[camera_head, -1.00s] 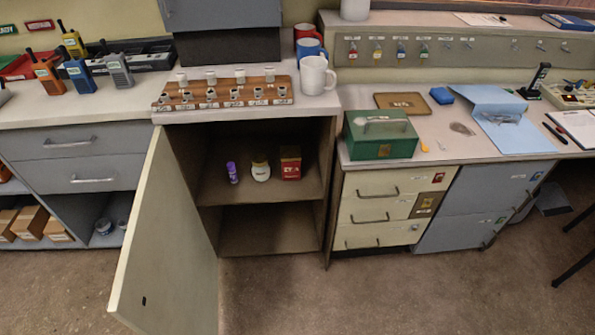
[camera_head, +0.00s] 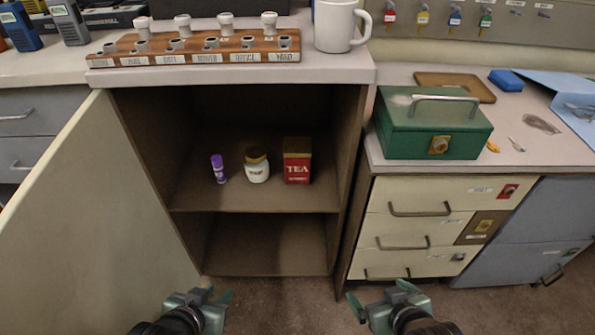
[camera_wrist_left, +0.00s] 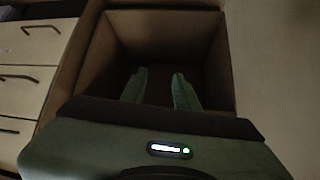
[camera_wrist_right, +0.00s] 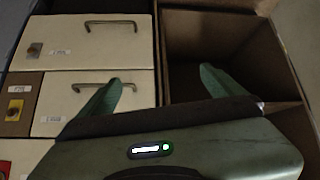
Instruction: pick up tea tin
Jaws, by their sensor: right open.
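The red tea tin (camera_head: 297,162) with a gold-brown top and TEA on its front stands upright on the middle shelf of the open cabinet (camera_head: 255,198). It is the rightmost of three things there. My left gripper (camera_head: 219,294) is low in front of the cabinet, its fingers a little apart and empty. My right gripper (camera_head: 378,291) is low in front of the drawers, wide open and empty. Both are well short of the tin. The left fingers (camera_wrist_left: 159,88) and right fingers (camera_wrist_right: 160,82) also show in the wrist views, where I cannot make out the tin.
A white jar (camera_head: 257,168) stands just left of the tin, and a purple tube (camera_head: 218,168) further left. The cabinet door (camera_head: 100,215) stands open at left. A stamp rack (camera_head: 195,52) and white mug (camera_head: 336,28) are on top. A green cash box (camera_head: 432,128) sits right.

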